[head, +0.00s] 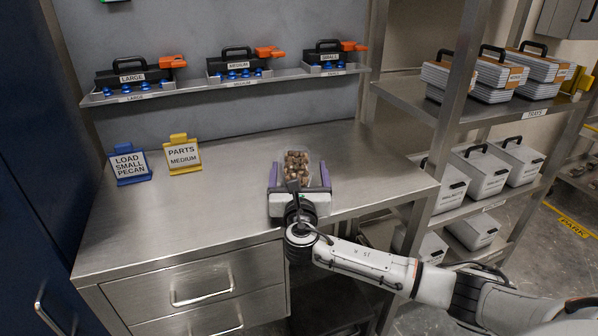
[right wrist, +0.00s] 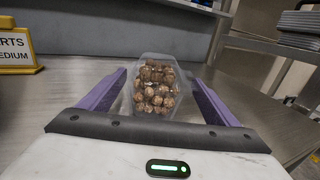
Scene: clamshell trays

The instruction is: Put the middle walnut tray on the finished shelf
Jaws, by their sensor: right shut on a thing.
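A clear plastic tray filled with brown walnuts (head: 297,161) is between the purple fingers of my right gripper (head: 299,177), over the right part of the steel bench. In the right wrist view the walnut tray (right wrist: 154,90) stands upright between both fingers, and my right gripper (right wrist: 157,84) is shut on it. I cannot tell whether the tray touches the bench. No other walnut tray shows. No shelf with a readable "finished" label shows. My left gripper is not in view.
A blue sign (head: 130,164) reading "LOAD SMALL PECAN" and a yellow sign (head: 183,153) reading "PARTS MEDIUM" stand on the bench (head: 200,215). A wall ledge (head: 195,88) holds black tools. A rack at right holds stacked packs (head: 497,70) and white bins (head: 487,165). The bench's middle is clear.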

